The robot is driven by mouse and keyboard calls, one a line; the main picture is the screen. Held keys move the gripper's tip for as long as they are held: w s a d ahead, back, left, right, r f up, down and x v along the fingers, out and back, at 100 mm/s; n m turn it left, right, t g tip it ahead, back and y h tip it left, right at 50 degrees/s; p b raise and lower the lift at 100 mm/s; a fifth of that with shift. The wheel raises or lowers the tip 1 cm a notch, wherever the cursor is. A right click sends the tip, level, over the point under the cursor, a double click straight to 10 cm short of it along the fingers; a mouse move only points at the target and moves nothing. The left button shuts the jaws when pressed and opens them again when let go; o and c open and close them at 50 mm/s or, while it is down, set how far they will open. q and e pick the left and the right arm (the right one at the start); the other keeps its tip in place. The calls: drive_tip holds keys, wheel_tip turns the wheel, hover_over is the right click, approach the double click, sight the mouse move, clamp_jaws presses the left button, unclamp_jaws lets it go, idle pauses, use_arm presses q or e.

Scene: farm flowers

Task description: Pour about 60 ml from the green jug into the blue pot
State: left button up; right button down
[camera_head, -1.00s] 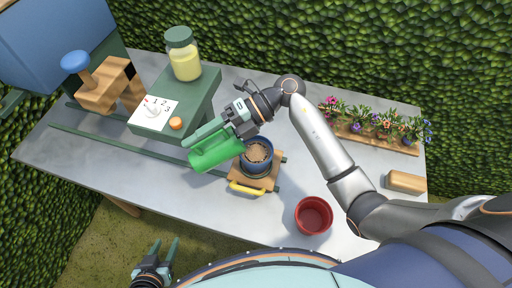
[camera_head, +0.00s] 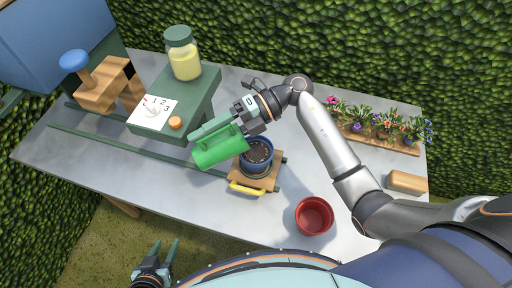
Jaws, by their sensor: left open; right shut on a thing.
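The green jug (camera_head: 219,149) is held by my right gripper (camera_head: 222,128), which is shut on it. The jug lies tilted, its right end close to the blue pot. The blue pot (camera_head: 268,168) stands on a small wooden carriage (camera_head: 264,185) with a yellow handle. Dark soil shows inside the pot. No stream of water can be made out between jug and pot. My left gripper (camera_head: 163,252) is open and empty, low in the picture beyond the table's front edge.
A red pot (camera_head: 314,215) stands at the front right. A green stand (camera_head: 188,113) with a dial card and a jar (camera_head: 183,54) is behind the jug. Green rails (camera_head: 120,145) run along the table. Flowers (camera_head: 381,125) and a wooden block (camera_head: 407,182) are at right.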

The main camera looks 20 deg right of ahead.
sight(205, 145)
drive_tip(key=shift+d, duration=0.15)
drive_tip(key=shift+a+r, duration=0.15)
drive_tip(key=shift+a, duration=0.2)
drive_tip(key=shift+s+a+f+h+p, duration=0.15)
drive_tip(key=shift+a+f+h+p, duration=0.1)
drive_tip(key=shift+a+h+p, duration=0.4)
drive_tip(key=f+h, duration=0.1)
drive_tip(key=a+f+h, duration=0.1)
drive_tip(key=shift+a+f, duration=0.25)
drive_tip(key=shift+f, duration=0.1)
drive_tip(key=a+f+t+h, duration=0.1)
drive_tip(key=a+f+h, duration=0.3)
drive_tip(key=f+h, duration=0.3)
wheel_tip(205, 145, up, 13)
drive_tip(key=a+h, duration=0.2)
drive_tip(key=h, duration=0.3)
drive_tip(key=shift+s+r+t+b, duration=0.2)
drive_tip(key=shift+s+t+b, duration=0.15)
drive_tip(key=shift+s+t, duration=0.05)
